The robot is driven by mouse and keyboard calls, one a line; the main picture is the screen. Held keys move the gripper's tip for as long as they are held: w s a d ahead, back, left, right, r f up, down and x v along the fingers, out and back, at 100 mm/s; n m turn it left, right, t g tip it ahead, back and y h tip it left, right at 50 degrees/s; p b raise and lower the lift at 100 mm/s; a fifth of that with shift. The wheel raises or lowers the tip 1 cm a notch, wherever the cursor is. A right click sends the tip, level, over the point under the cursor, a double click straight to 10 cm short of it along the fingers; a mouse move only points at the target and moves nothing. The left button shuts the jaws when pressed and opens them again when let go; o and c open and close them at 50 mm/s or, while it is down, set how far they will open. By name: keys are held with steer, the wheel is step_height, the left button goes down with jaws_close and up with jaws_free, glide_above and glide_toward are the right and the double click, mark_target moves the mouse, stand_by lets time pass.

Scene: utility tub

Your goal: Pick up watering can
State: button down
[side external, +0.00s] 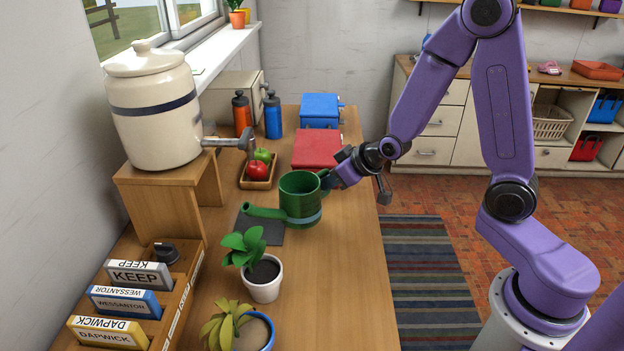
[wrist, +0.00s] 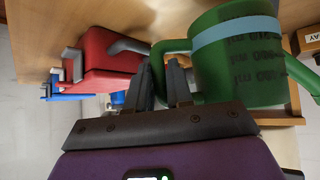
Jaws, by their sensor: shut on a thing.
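The green watering can (side external: 299,200) is over the wooden table beside a dark square mat (side external: 270,230), with its spout pointing left. It looks roughly upright; I cannot tell whether its base touches the surface. My gripper (side external: 329,180) comes in from the right, at the handle side of the can. In the wrist view the can's body (wrist: 235,60), with a pale band and volume markings, fills the upper right. There my gripper (wrist: 164,72) is shut on the green handle, which is partly hidden behind the fingers.
A large crock (side external: 155,120) with a tap stands on a wooden stand at left. A fruit tray (side external: 258,182), red box (side external: 316,149), blue box (side external: 320,108) and two bottles are behind the can. A white-potted plant (side external: 263,280) stands in front. The table's right front is clear.

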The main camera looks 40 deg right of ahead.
steer(key=s+d, duration=0.5)
steer(key=shift+s+d, duration=0.4)
step_height(320, 180, up, 8)
steer(key=n+y, duration=0.2)
steer(key=n, duration=0.1)
glide_above(315, 180)
steer(key=shift+w+g, duration=0.1)
steer(key=shift+g, duration=0.3)
steer(key=w+a+r+n+g+y, duration=0.2)
steer(key=a+r+n, duration=0.15)
steer(key=r, duration=0.45)
steer(key=w+a+r+n+g+y, duration=0.2)
steer(key=a+r+n+y, duration=0.15)
steer(key=r, duration=0.35)
steer(key=w+a+r+n+g, duration=0.1)
steer(key=w+a, duration=0.4)
steer(key=shift+a+r+n, duration=0.15)
steer(key=shift+a+n, duration=0.05)
steer(key=shift+n, duration=0.2)
steer(key=shift+w, duration=0.1)
steer(key=shift+r+h, duration=0.1)
steer(key=shift+h, duration=0.15)
